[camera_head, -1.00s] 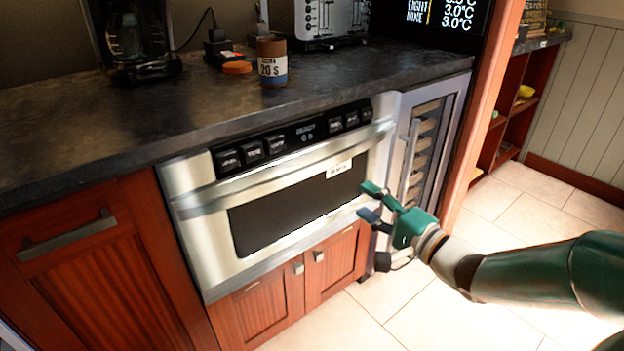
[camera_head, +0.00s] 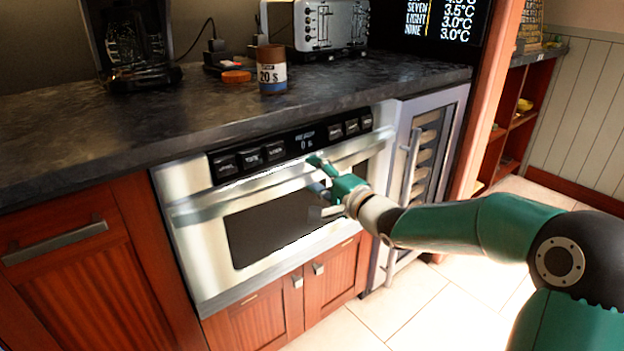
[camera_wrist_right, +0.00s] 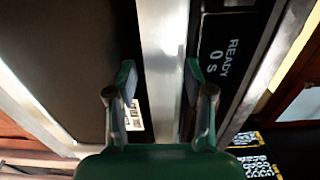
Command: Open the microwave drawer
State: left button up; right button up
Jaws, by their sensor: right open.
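The microwave drawer (camera_head: 194,258) is a steel-fronted unit with a dark window, set under the counter, and it is closed. Its long horizontal handle (camera_head: 235,196) runs across the top of the front, below the black control panel (camera_head: 285,147). My right gripper (camera_head: 316,176) is open at the right part of the handle. In the right wrist view the handle (camera_wrist_right: 163,50) runs between the two spread green fingers (camera_wrist_right: 160,88). Whether either finger touches it I cannot tell. The panel reads READY in the wrist view. My left gripper is not in view.
A dark counter (camera_head: 120,122) above holds a coffee maker (camera_head: 127,45), a brown jar (camera_head: 271,72) and a toaster (camera_head: 330,25). A narrow glass-door cooler (camera_head: 425,150) stands right of the drawer. Wooden cabinets (camera_head: 95,265) are to the left and below. The tiled floor in front is clear.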

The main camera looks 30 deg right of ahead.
grip_shut()
dwell(0.3)
